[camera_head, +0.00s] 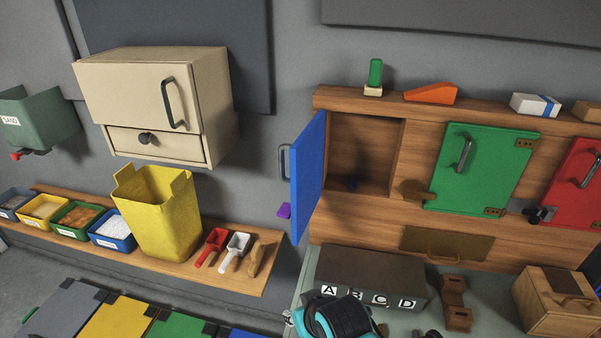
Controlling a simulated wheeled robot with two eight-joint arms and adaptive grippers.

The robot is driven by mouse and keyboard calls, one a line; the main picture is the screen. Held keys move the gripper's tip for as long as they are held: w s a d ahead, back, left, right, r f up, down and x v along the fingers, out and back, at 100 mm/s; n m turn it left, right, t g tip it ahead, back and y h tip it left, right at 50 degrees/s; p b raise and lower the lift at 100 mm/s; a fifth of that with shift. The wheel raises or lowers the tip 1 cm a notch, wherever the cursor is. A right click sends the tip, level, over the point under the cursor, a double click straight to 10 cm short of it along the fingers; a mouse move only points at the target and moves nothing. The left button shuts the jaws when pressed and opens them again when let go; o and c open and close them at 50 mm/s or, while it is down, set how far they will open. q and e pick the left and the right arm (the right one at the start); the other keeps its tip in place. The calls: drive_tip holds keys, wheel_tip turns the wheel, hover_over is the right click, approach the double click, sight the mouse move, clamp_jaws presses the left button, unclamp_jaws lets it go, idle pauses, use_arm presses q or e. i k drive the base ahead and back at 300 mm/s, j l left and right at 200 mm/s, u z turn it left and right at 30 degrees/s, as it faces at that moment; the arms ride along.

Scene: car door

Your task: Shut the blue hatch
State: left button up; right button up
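The blue hatch (309,172) stands open at the left side of its compartment in the wooden wall panel. It is swung out towards me, and its grey handle (284,161) shows on the left. A wooden turn latch (414,190) sits to the right of the opening.
A green hatch (482,165) and a red hatch (575,185) are shut to the right. A yellow bin (160,215) and scoops stand on the left shelf.

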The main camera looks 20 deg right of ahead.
sight(306, 153)
drive_tip(key=j+z, duration=0.2)
drive_tip(key=z, duration=0.25)
drive_tip(key=j+z, duration=0.2)
drive_tip(key=z, duration=0.2)
drive_tip(key=k+j+z, duration=0.15)
drive_tip(key=z, duration=0.3)
